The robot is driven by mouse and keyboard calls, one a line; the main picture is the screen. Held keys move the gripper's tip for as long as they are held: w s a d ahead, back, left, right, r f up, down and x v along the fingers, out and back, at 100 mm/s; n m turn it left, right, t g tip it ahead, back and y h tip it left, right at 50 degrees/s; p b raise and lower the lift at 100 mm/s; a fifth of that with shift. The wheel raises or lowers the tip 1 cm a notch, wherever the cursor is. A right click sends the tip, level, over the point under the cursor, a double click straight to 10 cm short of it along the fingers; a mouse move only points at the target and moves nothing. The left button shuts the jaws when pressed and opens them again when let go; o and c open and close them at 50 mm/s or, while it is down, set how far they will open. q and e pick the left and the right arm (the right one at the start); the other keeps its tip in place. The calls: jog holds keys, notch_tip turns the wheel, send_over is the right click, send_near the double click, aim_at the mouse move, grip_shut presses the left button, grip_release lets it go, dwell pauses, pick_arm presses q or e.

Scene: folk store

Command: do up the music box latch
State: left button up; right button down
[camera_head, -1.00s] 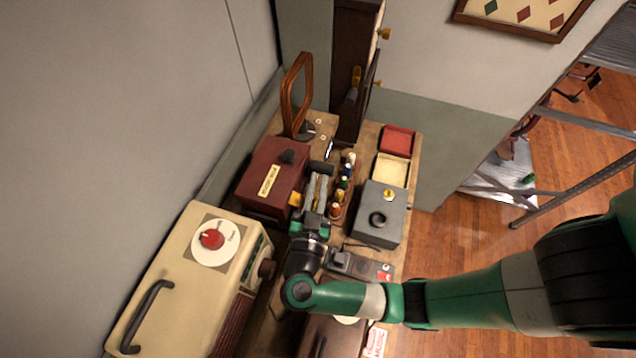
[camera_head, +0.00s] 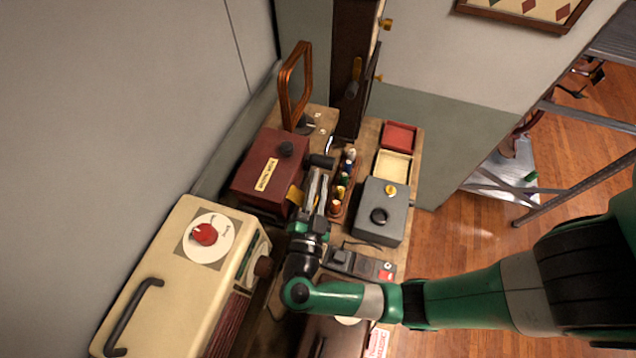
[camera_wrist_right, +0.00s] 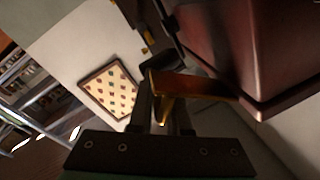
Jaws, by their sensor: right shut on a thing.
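The dark red music box (camera_head: 272,150) with a yellow label stands on the table in the head view. Its brass latch (camera_head: 296,194) sticks out at the front right, beside my right gripper (camera_head: 317,190). In the right wrist view, the box (camera_wrist_right: 235,45) is at the upper right, and the latch (camera_wrist_right: 205,87) reaches from its side to the fingers. My right gripper (camera_wrist_right: 160,85) is shut on the latch's outer end. Whether the latch's end meets a catch cannot be made out. My left gripper is in neither view.
A cream machine with a red dial (camera_head: 204,235) stands at the left front. A row of small bottles (camera_head: 346,180) and a grey box (camera_head: 381,212) are right of my gripper. A wooden frame (camera_head: 296,85) stands behind the music box. Red and cream trays (camera_head: 398,137) lie at the back right.

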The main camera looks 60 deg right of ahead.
jog(key=shift+w+f+m+b, duration=0.1)
jog(key=shift+f+m+b, duration=0.5)
jog(key=shift+m, duration=0.4)
jog(key=shift+r, duration=0.1)
jog(key=c, duration=0.9)
grip_release()
jog(key=b+v, duration=0.2)
jog(key=v, duration=0.9)
jog(key=shift+a, duration=0.4)
